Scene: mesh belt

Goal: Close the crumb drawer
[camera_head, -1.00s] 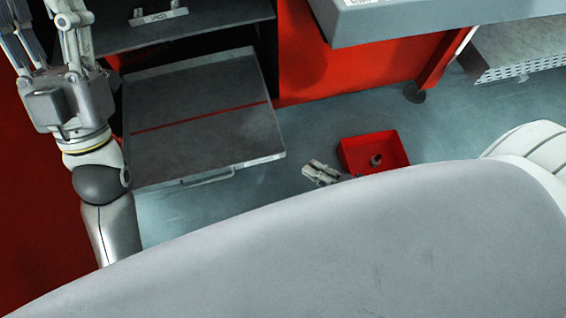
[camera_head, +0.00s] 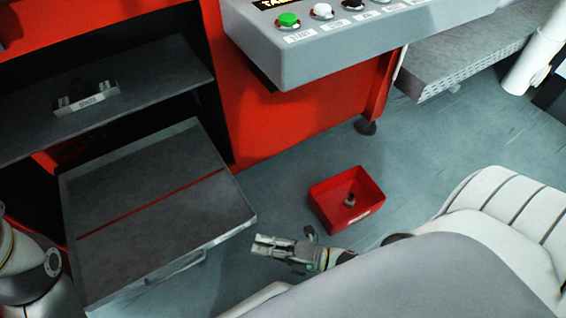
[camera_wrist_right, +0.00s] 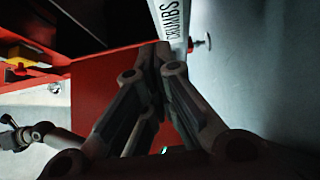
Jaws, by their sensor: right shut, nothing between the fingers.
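The crumb drawer (camera_head: 165,195) is a flat grey tray with a red line across it. It stands pulled out of the red machine at the left, with a bar handle (camera_head: 176,268) on its front. My right gripper (camera_head: 258,244) is shut and empty, just off the drawer's right front corner. In the right wrist view, its closed fingertips (camera_wrist_right: 159,50) are close to the drawer's front strip, lettered CRUMBS (camera_wrist_right: 172,22); I cannot tell whether they touch. My left arm shows at the lower left edge, its gripper out of view.
A red bin (camera_head: 362,213) with a small grey part inside stands on the floor, right of my right gripper. A grey control panel (camera_head: 330,60) with buttons juts out above. A dark shelf (camera_head: 150,85) sits over the drawer. Floor between drawer and bin is clear.

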